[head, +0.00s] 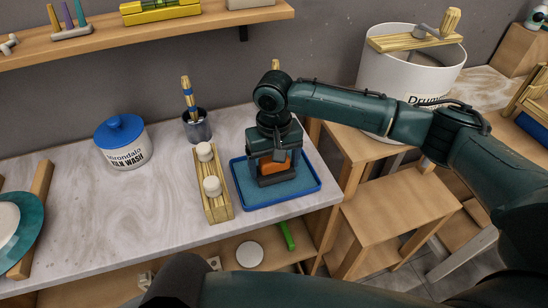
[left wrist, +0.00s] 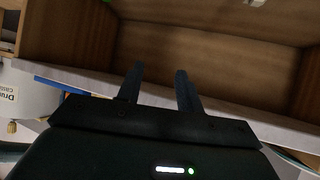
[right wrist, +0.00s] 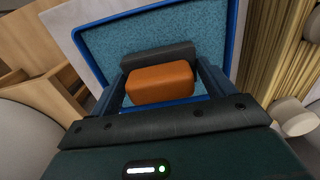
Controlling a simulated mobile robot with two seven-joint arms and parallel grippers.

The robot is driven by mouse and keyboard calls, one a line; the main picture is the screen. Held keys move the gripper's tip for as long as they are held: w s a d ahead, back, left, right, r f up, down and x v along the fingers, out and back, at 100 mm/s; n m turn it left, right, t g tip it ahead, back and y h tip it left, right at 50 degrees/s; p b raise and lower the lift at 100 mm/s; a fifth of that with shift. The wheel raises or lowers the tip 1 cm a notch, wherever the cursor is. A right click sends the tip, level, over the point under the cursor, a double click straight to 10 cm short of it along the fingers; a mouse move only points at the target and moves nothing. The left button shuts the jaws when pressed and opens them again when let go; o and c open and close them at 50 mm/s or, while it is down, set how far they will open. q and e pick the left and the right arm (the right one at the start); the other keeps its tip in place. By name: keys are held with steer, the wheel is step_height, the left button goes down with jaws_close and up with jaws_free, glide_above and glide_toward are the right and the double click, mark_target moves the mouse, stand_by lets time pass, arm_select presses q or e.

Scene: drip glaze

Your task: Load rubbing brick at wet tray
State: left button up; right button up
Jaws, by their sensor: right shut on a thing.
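The wet tray (head: 318,186) is a blue-rimmed tray with a speckled blue inside, on the marble counter at the right; its rim also shows in the right wrist view (right wrist: 236,45). My right gripper (head: 272,172) points down over it, shut on the orange rubbing brick (right wrist: 160,84). In the head view the orange part (head: 291,160) shows between the fingers. A dark grey block-shaped part (right wrist: 158,56) lies against the orange; I cannot tell whether they are one piece, or whether it touches the tray. My left gripper (left wrist: 158,85) is open and empty, facing a wooden shelf space.
A wooden holder (head: 217,205) with white knobs stands close left of the tray. A tool cup (head: 197,126) and a blue-lidded jar (head: 124,145) stand behind and left. A white drum (head: 400,75) is at the back right. The counter's front middle is clear.

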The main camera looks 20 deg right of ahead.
step_height(320, 180, up, 5)
steer(key=p, duration=0.4)
steer(key=shift+w+f+p, duration=0.15)
steer(key=shift+f+p, duration=0.05)
steer(key=shift+p, duration=0.1)
steer(key=shift+r, duration=0.2)
steer(key=shift+r+p, duration=0.4)
steer(key=shift+r, duration=0.2)
arm_select(q)
steer(key=shift+s+a+r+g+y, duration=0.2)
steer(key=shift+a+r+g+y, duration=0.1)
steer(key=shift+a+r, duration=0.15)
steer(key=shift+s+a+r+g+y, duration=0.2)
steer(key=shift+a+r+y, duration=0.1)
steer(key=shift+a, duration=0.15)
arm_select(e)
steer(key=shift+r, duration=0.3)
arm_select(q)
steer(key=shift+a, duration=0.1)
arm_select(e)
steer(key=s+d+r, duration=0.5)
steer(key=s+r, duration=0.2)
steer(key=s, duration=0.2)
steer(key=shift+d+r, duration=0.15)
steer(key=shift+r, duration=0.15)
